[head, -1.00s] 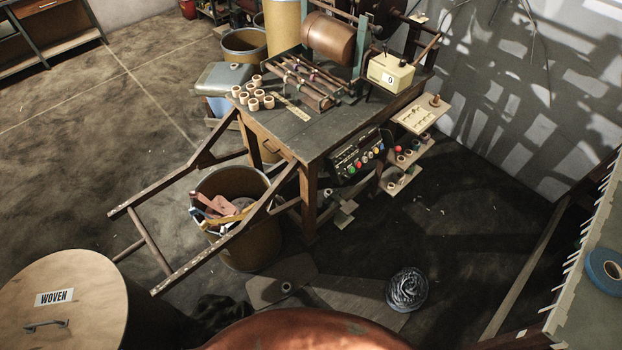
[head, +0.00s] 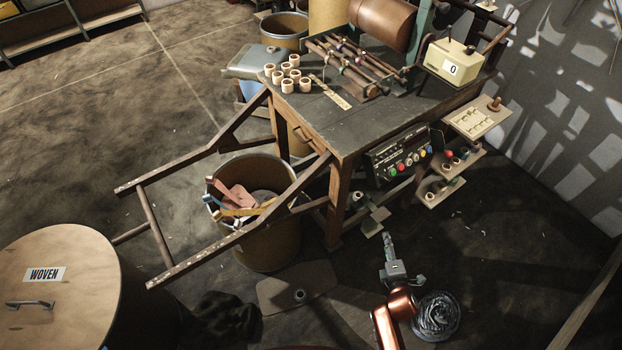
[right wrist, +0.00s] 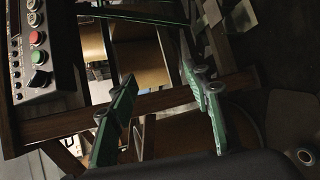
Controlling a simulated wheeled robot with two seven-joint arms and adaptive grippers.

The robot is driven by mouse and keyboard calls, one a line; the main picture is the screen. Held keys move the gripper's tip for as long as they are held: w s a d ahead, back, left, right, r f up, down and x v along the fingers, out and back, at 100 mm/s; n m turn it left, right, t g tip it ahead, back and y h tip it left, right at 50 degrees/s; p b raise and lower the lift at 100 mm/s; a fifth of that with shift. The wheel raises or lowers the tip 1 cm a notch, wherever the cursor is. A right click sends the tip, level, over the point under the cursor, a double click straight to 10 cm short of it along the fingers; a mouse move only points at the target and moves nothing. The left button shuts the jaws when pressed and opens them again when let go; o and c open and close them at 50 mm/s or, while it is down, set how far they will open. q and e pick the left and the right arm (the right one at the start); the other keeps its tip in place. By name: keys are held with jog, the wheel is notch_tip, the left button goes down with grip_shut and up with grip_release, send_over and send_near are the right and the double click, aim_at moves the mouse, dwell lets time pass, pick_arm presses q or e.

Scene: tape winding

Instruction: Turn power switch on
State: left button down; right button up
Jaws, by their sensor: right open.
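The control panel (head: 382,163) is a dark box with a row of coloured buttons and knobs, under the front right of the workbench. In the right wrist view the panel (right wrist: 48,55) stands at the left edge, with a red button (right wrist: 37,37), a green button (right wrist: 39,57) and a black knob (right wrist: 40,78). I cannot read which control is the power switch. My right gripper (head: 388,240) is below and in front of the panel, apart from it. Its green fingers (right wrist: 157,65) are spread and empty in the right wrist view. My left gripper is not in view.
The workbench (head: 350,125) carries a roller, spools and a counter box (head: 451,61). Small shelves (head: 478,120) stand right of the panel. A scrap-filled bin (head: 275,240) sits under wooden rails (head: 215,250) at left. A dark coiled bundle (head: 437,314) lies near my right arm.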

aim_at(386, 181)
jog(key=w+a+r+n+t+b, duration=0.1)
jog(key=w+r+n+t+b, duration=0.15)
jog(key=r, duration=0.65)
jog(key=w+a+r+n+t+b, duration=0.15)
jog(key=w+r+n, duration=0.25)
jog(key=r, duration=0.4)
jog(key=w, duration=0.2)
jog(key=w+b, duration=0.1)
jog(key=w, duration=0.4)
jog(key=shift+r+b, duration=0.3)
jog(key=shift+r, duration=0.1)
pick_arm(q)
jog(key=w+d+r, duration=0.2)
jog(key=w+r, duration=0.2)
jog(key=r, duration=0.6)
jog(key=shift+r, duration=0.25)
pick_arm(e)
jog(key=shift+w+a+r, duration=0.1)
jog(key=shift+w, duration=0.35)
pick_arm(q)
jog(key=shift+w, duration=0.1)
pick_arm(e)
jog(key=shift+c, duration=0.5)
jog(key=c, duration=1.1)
jog(key=shift+o, duration=0.2)
